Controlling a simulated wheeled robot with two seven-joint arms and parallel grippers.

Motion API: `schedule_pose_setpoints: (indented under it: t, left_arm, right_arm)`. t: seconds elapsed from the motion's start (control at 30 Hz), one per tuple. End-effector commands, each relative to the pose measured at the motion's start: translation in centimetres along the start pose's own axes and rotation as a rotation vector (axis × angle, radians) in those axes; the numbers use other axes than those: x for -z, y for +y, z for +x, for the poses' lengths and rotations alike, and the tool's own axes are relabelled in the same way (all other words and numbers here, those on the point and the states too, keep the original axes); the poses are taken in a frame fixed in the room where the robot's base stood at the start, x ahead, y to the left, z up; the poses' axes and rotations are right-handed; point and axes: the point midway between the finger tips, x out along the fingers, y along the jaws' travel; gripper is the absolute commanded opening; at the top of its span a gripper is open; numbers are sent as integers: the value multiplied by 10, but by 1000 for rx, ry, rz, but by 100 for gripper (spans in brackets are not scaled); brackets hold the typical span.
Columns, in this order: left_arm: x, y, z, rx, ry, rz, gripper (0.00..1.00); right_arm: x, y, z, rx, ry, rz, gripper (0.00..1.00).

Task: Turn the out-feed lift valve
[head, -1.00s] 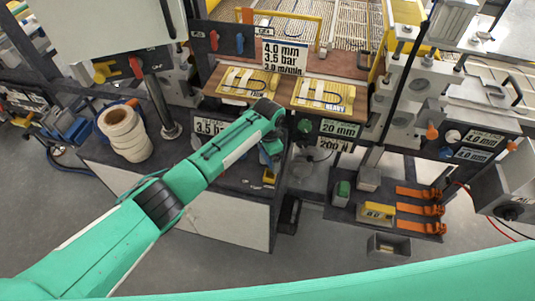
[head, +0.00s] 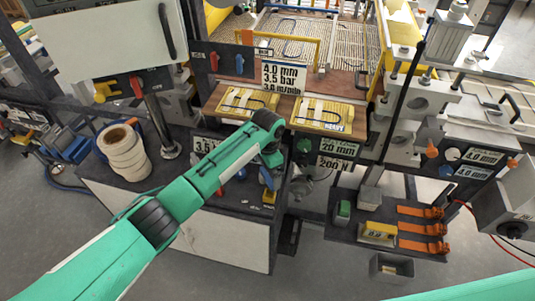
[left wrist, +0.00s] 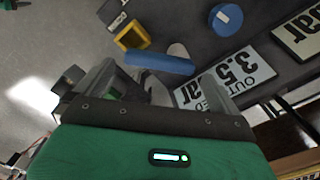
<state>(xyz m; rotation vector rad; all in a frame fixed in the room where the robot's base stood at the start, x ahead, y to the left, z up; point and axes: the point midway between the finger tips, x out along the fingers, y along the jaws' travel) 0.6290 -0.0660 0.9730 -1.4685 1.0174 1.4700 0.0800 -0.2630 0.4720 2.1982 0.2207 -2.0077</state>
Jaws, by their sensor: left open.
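In the left wrist view a blue lever (left wrist: 160,62) lies across the space just beyond my left gripper's fingertips, beside a white sign reading 3.5 bar (left wrist: 226,78). It looks like the valve's handle, but its own label is not readable. My left gripper (left wrist: 158,80) is open, its fingers on either side of the lever's line; contact cannot be told. My right gripper is out of view.
A round blue knob (left wrist: 227,18) and a yellow square part (left wrist: 131,36) sit close to the lever. White rolls (head: 123,152) stand to the left on the bench. Orange clamps (head: 422,229) are at the right.

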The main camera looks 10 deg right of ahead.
Motion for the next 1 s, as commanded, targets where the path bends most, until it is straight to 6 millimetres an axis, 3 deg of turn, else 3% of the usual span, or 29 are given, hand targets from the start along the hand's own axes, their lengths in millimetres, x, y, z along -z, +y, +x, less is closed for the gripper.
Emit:
schedule_pose_setpoints:
  t: [0.2,0.43,0.63,1.0]
  left_arm:
    - [1,-2,-50,5,5,0,100]
    - [0,-1,-91,3,3,-1,100]
    - [0,-1,-106,2,1,-3,100]
    - [0,-1,-107,1,1,-3,100]
  right_arm:
    - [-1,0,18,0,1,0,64]
    - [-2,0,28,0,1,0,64]
    - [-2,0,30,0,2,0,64]
    - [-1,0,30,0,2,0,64]
